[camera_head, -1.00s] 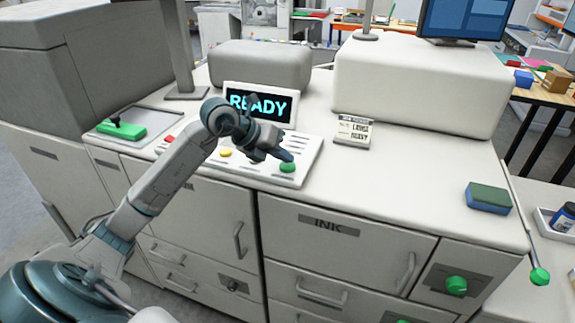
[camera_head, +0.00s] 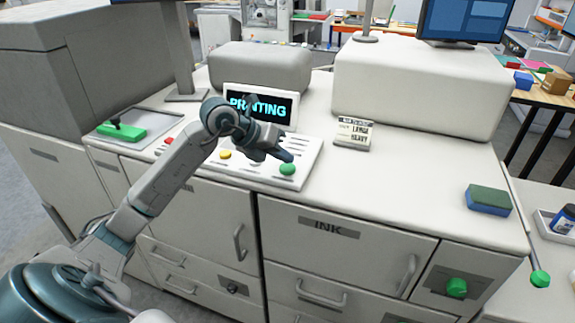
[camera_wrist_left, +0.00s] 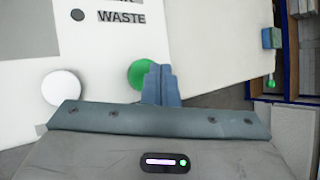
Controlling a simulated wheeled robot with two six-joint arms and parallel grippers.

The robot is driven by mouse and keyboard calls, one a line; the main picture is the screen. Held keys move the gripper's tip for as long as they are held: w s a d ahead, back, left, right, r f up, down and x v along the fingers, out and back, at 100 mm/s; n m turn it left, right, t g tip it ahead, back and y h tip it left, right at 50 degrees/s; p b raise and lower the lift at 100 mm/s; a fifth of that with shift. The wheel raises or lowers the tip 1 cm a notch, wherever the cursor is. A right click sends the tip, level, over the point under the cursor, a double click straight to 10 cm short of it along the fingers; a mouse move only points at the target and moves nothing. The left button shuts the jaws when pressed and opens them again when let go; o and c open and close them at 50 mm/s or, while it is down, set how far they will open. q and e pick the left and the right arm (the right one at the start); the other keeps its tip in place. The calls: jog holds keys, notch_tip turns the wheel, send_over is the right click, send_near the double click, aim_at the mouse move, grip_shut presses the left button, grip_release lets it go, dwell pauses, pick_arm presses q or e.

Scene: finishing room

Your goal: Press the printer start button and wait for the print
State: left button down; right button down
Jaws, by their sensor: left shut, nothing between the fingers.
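The printer's control panel (camera_head: 240,176) lies on the white machine top, with a green button (camera_head: 288,169) at its right end. In the left wrist view the shut fingers (camera_wrist_left: 161,84) overlap the right edge of the green button (camera_wrist_left: 141,74). I cannot tell whether they touch it. My right gripper is not in view.
A yellow button (camera_head: 225,154) and a red button (camera_head: 168,140) are also on the panel. A small sign card (camera_head: 353,133) stands right of the panel. A blue and green sponge (camera_head: 488,199) lies near the right edge. The machine top between them is clear.

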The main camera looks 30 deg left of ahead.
aim_at(283, 168)
pick_arm(q)
jog(key=shift+r, duration=0.35)
jog(key=shift+r+p, duration=1.6)
jog(key=shift+r, duration=0.85)
